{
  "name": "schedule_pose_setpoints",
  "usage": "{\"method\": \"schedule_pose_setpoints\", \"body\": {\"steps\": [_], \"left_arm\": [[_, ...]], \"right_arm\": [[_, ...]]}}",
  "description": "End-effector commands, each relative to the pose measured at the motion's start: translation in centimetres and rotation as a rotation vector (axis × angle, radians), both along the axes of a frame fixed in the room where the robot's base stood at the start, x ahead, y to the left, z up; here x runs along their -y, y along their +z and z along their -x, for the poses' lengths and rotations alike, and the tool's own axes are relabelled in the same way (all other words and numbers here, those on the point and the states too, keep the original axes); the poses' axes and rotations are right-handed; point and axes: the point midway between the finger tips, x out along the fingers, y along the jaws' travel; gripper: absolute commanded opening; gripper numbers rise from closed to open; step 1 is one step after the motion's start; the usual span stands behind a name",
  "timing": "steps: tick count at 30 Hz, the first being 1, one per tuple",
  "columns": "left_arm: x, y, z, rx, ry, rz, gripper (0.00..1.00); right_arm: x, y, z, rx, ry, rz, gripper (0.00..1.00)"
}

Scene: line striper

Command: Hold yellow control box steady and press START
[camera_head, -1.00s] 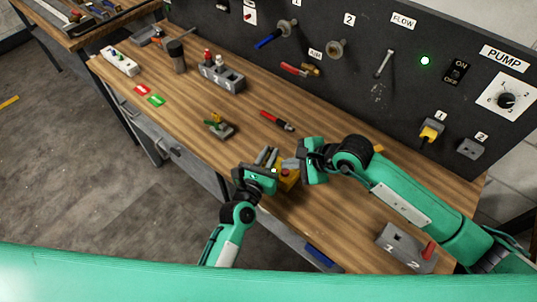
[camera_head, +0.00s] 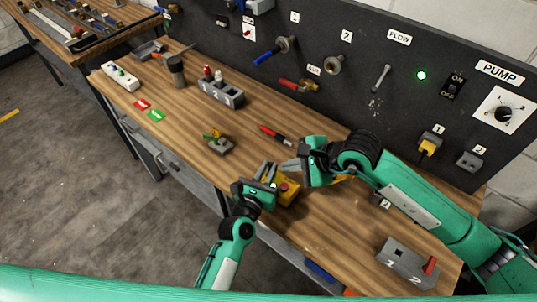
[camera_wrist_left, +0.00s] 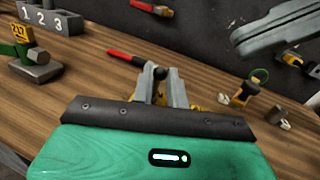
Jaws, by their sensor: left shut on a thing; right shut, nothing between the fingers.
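The yellow control box (camera_head: 290,197) is near the front edge of the wooden bench, with a red button on its upper face. My left gripper (camera_head: 268,172) is shut on the box, and its fingers hide part of it. In the left wrist view, yellow shows behind and below the left fingers (camera_wrist_left: 161,88), with a dark round knob between their tips. My right gripper (camera_head: 288,165) is shut and empty, just behind and above the box. Its grey fingers also show at the upper right of the left wrist view (camera_wrist_left: 282,32). I cannot read a START label.
A red screwdriver (camera_head: 275,134) lies behind the box, and a small grey block with a yellow-green part (camera_head: 218,143) stands to the left. A grey block marked 1 and 2 (camera_head: 407,264) is at the front right. The black pump panel (camera_head: 420,120) rises behind.

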Motion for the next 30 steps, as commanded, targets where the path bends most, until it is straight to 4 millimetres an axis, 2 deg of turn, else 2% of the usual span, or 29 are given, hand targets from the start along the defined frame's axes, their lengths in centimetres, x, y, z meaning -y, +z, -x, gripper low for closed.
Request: {"method": "schedule_pose_setpoints", "body": {"steps": [1, 4, 5, 13, 17, 20, 30], "left_arm": [[0.0, 0.0, 0.0, -0.001, 0.000, 0.000, 0.19], [0.0, 0.0, 0.0, -0.001, 0.000, 0.000, 0.39], [0.0, 0.0, 0.0, -0.001, 0.000, 0.000, 0.41], [0.0, 0.0, 0.1, 0.000, 0.000, 0.000, 0.41], [-0.3, -0.1, 0.8, -0.001, 0.000, 0.000, 0.41], [-0.8, -0.1, 2.1, -0.002, 0.000, -0.002, 0.41], [-3.0, -0.1, 8.3, -0.002, -0.001, -0.003, 0.41]], "right_arm": [[0.0, 0.0, 0.0, 0.000, 0.000, 0.000, 0.00], [0.0, 0.0, 0.0, 0.000, 0.000, 0.000, 0.00], [0.0, 0.0, 0.0, 0.000, 0.000, 0.000, 0.00], [0.0, 0.0, 0.0, 0.000, 0.000, 0.000, 0.00], [0.0, 0.0, 0.0, 0.000, 0.000, 0.000, 0.00], [0.0, 0.0, 0.0, 0.000, 0.000, 0.000, 0.00], [0.0, 0.0, 0.0, 0.000, 0.000, 0.000, 0.00]]}}
